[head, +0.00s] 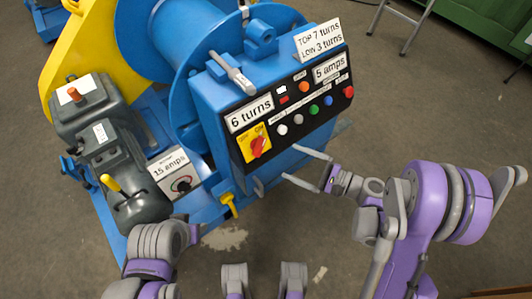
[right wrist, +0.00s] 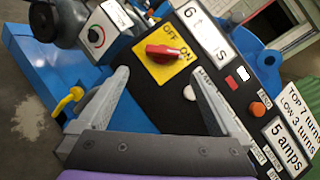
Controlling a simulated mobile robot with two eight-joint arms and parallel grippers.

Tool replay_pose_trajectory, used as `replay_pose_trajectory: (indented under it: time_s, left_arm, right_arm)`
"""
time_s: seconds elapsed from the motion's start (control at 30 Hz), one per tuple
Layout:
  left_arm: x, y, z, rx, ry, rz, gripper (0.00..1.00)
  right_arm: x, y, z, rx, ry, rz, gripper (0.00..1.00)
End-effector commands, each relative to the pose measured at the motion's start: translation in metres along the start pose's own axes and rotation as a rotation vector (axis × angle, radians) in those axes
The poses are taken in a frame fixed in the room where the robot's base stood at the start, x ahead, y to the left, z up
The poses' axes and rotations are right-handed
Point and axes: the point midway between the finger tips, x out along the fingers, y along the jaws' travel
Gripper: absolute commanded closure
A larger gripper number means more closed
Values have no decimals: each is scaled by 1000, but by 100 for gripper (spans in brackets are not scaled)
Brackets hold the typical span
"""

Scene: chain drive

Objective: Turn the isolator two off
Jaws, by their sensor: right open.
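A yellow switch plate (head: 246,136) with OFF and ON marks is on the black control panel. Its red rotary handle (head: 258,146) also shows in the right wrist view (right wrist: 168,52), lying across the plate with one end by the ON mark. No label naming it isolator two is readable. My right gripper (head: 291,163) is open and empty, to the right of the handle and apart from it. In the right wrist view its two fingers (right wrist: 168,73) point toward the panel, with the handle beyond and between their tips.
Buttons and a red lamp sit on the panel (head: 300,120). A 15 amps box with a knob (head: 181,185) stands lower left. A yellow-handled lever (head: 110,184) and a yellow hook (head: 228,202) are near. A grey lever (head: 232,74) lies on top. Floor at right is open.

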Motion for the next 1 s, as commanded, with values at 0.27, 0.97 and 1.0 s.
replay_pose_trajectory:
  time_s: [0.27, 0.97, 1.0]
  left_arm:
    - [6, 0, 2, 0, -2, 0, 50]
    - [8, 0, 2, 0, -3, 0, 50]
    - [8, 0, 2, 0, -3, 0, 50]
  right_arm:
    - [12, 0, -6, 41, -45, -45, 0]
    - [104, -5, -3, 38, -40, -45, 0]
    - [105, -5, -3, 38, -40, -45, 0]
